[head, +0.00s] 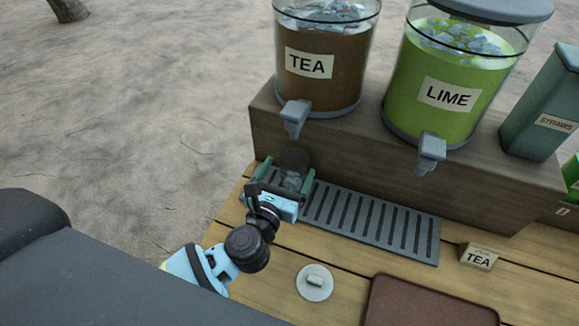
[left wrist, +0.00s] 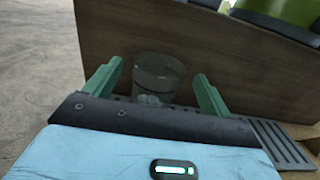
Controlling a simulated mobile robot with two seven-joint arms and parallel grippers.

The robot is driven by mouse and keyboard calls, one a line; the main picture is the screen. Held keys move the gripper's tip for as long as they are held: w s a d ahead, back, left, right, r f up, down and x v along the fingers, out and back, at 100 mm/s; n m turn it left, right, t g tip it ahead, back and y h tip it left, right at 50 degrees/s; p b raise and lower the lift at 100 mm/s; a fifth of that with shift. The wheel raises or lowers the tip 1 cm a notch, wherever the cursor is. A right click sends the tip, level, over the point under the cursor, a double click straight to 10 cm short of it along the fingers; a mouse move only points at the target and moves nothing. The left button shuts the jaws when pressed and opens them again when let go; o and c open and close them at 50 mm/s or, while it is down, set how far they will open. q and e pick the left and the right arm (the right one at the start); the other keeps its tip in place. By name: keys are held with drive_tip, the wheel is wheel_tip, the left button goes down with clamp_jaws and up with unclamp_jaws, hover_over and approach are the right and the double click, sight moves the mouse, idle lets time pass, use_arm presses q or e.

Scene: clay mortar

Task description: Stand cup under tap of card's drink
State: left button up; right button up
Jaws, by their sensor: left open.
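The card (head: 480,258) reads TEA and stands at the right of the drip grate. The tea dispenser (head: 335,90) has a grey tap (head: 294,115) above the grate's left end. A clear cup (head: 293,160) with ice in it stands upright at that end, below the tea tap. It also shows in the left wrist view (left wrist: 158,75). My left gripper (head: 287,170) is open, its green fingers on either side of the cup, with a visible gap in the wrist view. The gripper partly hides the cup's base. My right gripper is out of view.
The lime dispenser (head: 450,75) and its tap (head: 431,150) are to the right on the wooden riser (head: 460,185). The slotted grate (head: 370,222) is clear to the right. A round lid (head: 314,283), a brown tray (head: 425,305) and a straws box (head: 540,110) are nearby.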

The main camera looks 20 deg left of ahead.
use_arm(q)
drive_tip(key=s+b, duration=0.1)
drive_tip(key=s, duration=0.9)
drive_tip(key=shift+a, duration=0.2)
